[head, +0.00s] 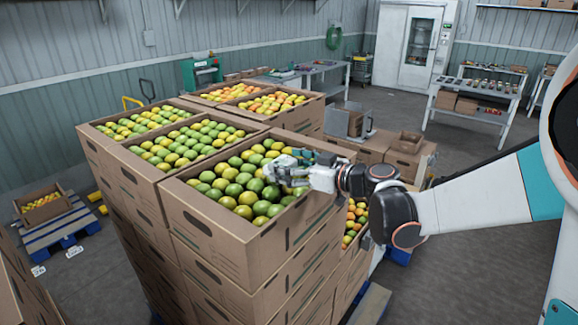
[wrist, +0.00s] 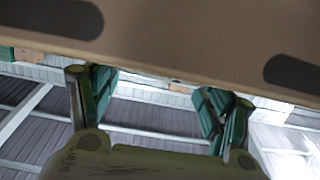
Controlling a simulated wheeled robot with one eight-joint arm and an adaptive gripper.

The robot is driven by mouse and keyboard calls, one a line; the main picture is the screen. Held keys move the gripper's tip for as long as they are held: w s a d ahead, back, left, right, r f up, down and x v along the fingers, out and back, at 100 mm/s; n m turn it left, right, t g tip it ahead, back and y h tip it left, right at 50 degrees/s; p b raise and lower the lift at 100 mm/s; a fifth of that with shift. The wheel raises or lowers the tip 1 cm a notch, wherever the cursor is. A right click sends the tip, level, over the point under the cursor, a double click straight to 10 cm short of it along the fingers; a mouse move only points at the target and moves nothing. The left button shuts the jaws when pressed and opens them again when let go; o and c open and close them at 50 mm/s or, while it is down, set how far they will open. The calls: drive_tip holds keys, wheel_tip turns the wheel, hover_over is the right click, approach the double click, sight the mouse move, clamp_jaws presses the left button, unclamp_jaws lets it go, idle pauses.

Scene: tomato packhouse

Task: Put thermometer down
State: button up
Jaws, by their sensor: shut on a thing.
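My gripper (head: 284,172) is over the right part of the front open carton (head: 222,232), just above the green and yellow tomatoes (head: 240,190). It is shut on the thermometer, which is mostly hidden by the fingers; only a small pale shape shows at the fingertips in the head view. In the wrist view the two green-and-dark fingers (wrist: 158,105) stand apart, and the thermometer between them cannot be made out. A brown carton wall (wrist: 185,35) with dark hand holes fills the top of that view.
More full cartons (head: 118,160) stand stacked on the left and behind. A lower carton of tomatoes (head: 355,222) is below my arm. A blue pallet (head: 62,232) with a small carton lies at the left. A white table (head: 480,100) stands at the back right, with open grey floor before it.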

drive_tip(key=o, duration=1.2)
drive_tip(key=shift+o, duration=0.2)
drive_tip(key=v, duration=1.2)
